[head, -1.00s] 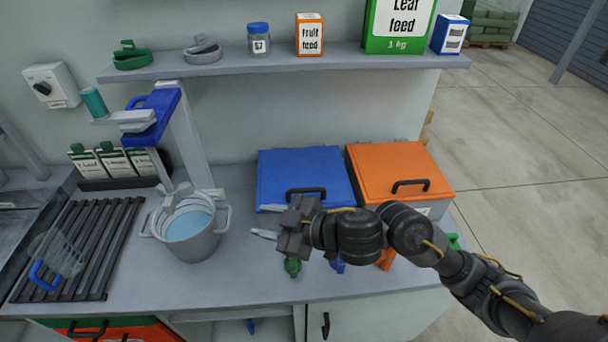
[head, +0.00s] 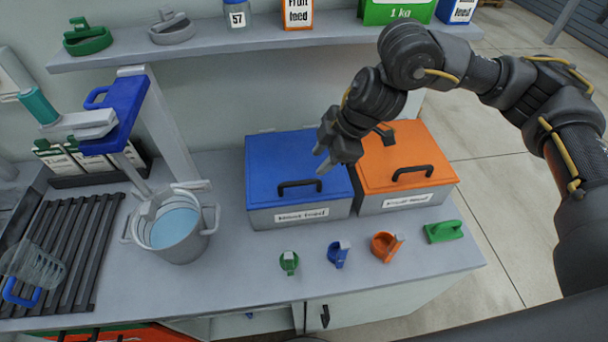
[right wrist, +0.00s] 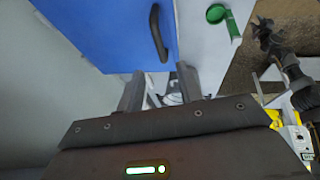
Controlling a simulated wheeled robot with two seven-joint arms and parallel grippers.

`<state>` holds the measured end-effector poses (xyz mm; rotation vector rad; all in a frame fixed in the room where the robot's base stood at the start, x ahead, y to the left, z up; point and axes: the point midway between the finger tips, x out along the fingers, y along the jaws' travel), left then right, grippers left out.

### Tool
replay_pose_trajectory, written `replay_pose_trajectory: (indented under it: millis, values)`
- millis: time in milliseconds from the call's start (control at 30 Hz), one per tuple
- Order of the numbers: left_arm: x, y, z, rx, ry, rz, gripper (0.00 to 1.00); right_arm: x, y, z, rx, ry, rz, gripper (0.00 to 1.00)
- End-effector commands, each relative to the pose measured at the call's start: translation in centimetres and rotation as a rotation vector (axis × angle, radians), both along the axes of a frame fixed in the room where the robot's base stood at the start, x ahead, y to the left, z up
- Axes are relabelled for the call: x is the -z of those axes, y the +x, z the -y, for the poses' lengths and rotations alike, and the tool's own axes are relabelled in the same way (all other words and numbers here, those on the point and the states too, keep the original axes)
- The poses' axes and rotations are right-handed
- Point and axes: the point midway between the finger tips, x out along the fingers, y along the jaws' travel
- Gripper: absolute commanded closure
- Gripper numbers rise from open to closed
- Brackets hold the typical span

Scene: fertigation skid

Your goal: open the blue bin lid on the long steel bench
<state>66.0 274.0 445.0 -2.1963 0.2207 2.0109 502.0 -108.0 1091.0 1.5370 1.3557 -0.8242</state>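The blue bin lid (head: 285,163) lies flat and shut on its grey bin (head: 318,212) on the long steel bench (head: 225,270). Its black bar handle (head: 300,184) is on the front part of the lid. My right gripper (head: 322,160) is above the right half of the blue lid, beyond the handle, with fingers apart and empty. In the right wrist view the blue lid (right wrist: 110,30) and its handle (right wrist: 157,32) lie past the open fingers (right wrist: 160,88). A dark arm, probably my left, shows at the right there; its gripper is too small to read.
An orange-lidded bin (head: 410,150) stands right beside the blue one. Small green (head: 289,262), blue (head: 338,254) and orange (head: 385,246) scoops lie in front. A metal bucket (head: 180,240) stands to the left. A shelf (head: 250,44) runs above the bench.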

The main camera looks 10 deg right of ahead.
Motion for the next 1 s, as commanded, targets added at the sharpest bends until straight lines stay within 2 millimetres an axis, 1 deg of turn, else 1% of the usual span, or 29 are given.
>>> replay_pose_trajectory:
  millis: [167, 300, 500, 600, 700, 967, 1000]
  values:
    - [-0.9, 0.0, 0.0, 0.000, 0.000, 0.000, 0.64, 2.6, 0.4, -1.2, -0.001, 0.001, -0.004, 0.64]
    - [-1.5, 0.0, 0.0, 0.000, 0.000, 0.001, 0.64, 5.0, 0.9, -2.1, 0.002, 0.000, -0.003, 0.64]
    - [-2.0, 0.2, 0.0, 0.001, -0.001, 0.003, 0.64, 7.7, 1.4, -3.2, 0.003, 0.002, 0.000, 0.64]
    - [-2.1, 0.2, 0.0, 0.001, -0.001, 0.004, 0.64, 8.5, 1.6, -3.5, 0.002, 0.001, 0.001, 0.64]
    - [-2.1, 0.3, 0.0, 0.001, 0.000, 0.004, 0.64, 8.9, 1.7, -3.7, 0.002, 0.001, 0.002, 0.64]
    - [-2.1, 0.4, 0.0, 0.001, 0.000, 0.006, 0.64, 9.0, 1.7, -3.7, 0.001, 0.001, 0.004, 0.64]
    - [-2.1, 0.4, 0.0, 0.001, 0.000, 0.006, 0.64, 9.0, 1.7, -3.7, 0.001, 0.001, 0.003, 0.68]
